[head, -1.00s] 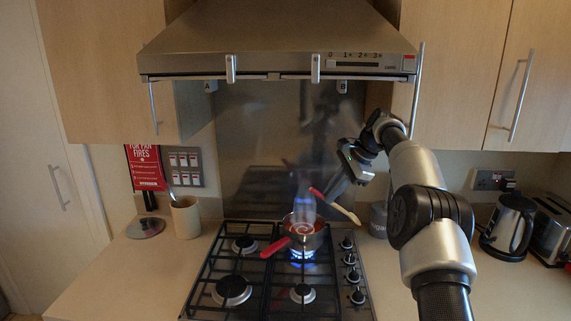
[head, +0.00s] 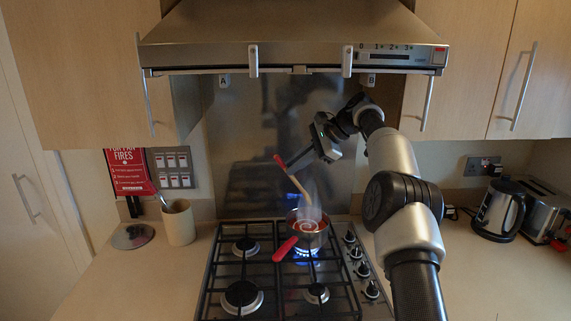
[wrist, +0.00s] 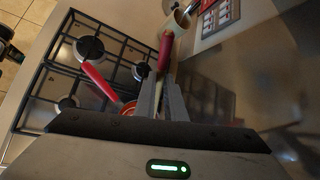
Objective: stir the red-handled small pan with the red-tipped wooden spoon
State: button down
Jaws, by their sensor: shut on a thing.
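The small pan (head: 312,239) sits on the back right burner, its red handle (head: 285,249) pointing to the front left. It has reddish contents with a pale swirl. In the wrist view the pan (wrist: 128,108) is partly hidden behind my fingers. My gripper (head: 289,166) is shut on the wooden spoon (head: 296,182) near its red end, above and behind the pan. The spoon slants, red tip up left and lower end down right toward the pan. Steam blurs the lower end; it seems just above the rim. The red tip also shows in the wrist view (wrist: 165,50).
A blue flame (head: 305,252) burns under the pan. The extractor hood (head: 295,45) hangs above my gripper. A beige utensil pot (head: 179,223) and a lid (head: 133,236) stand left of the hob; a kettle (head: 497,210) and a toaster (head: 545,205) stand right.

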aim_at(296, 182)
notch_tip(296, 182, down, 11)
jog(key=b, duration=0.2)
jog(key=shift+b, duration=0.35)
jog(key=shift+d, duration=0.1)
